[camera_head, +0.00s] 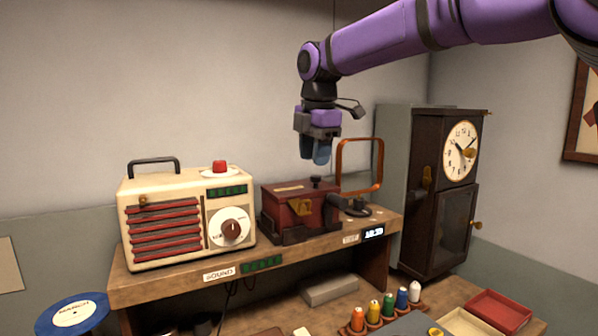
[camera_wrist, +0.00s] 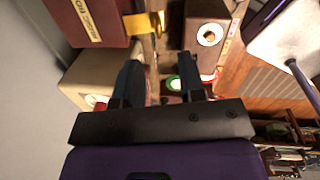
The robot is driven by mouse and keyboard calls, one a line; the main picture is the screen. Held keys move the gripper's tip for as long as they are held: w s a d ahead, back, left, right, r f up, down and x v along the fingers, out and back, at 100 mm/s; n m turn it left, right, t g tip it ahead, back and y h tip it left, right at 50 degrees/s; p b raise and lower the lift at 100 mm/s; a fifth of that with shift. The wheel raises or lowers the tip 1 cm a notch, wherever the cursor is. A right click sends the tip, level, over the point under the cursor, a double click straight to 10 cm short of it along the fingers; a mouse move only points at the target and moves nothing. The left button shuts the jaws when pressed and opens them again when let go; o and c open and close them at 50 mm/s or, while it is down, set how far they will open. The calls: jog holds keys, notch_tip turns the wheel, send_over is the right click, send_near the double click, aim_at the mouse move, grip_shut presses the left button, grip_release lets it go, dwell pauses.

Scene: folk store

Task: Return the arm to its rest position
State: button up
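My gripper (camera_head: 316,158) hangs fingers-down from my purple arm in the head view. It is in the air above the shelf, over the dark red box (camera_head: 300,205). In the wrist view the two dark fingers of my gripper (camera_wrist: 158,66) stand apart, with nothing held between them. No contact with any object shows.
A cream radio (camera_head: 165,225) stands left on the wooden shelf (camera_head: 165,286). An orange-framed stand (camera_head: 378,172) is right of the red box, close to my gripper. A tall dark clock (camera_head: 432,200) stands farther right. Several coloured spools (camera_head: 373,313) and a red tray (camera_head: 497,308) sit below.

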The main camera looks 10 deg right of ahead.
jog(key=s+d+f+m+t+h, duration=0.1)
jog(key=s+d+m, duration=0.5)
jog(key=s, duration=0.3)
jog(key=s+d+m+t, duration=0.1)
jog(key=s+d+m, duration=0.55)
jog(key=s, duration=0.25)
jog(key=s+d+f+m+t, duration=0.1)
jog(key=s+d+f+m, duration=0.3)
jog(key=s, duration=0.3)
jog(key=s+d+f+m+t, duration=0.1)
jog(key=s+d+f+m, duration=0.3)
jog(key=s+m, duration=0.3)
jog(key=shift+s+d+f+y, duration=0.15)
jog(key=shift+s+f+y, duration=0.15)
jog(key=shift+f, duration=0.05)
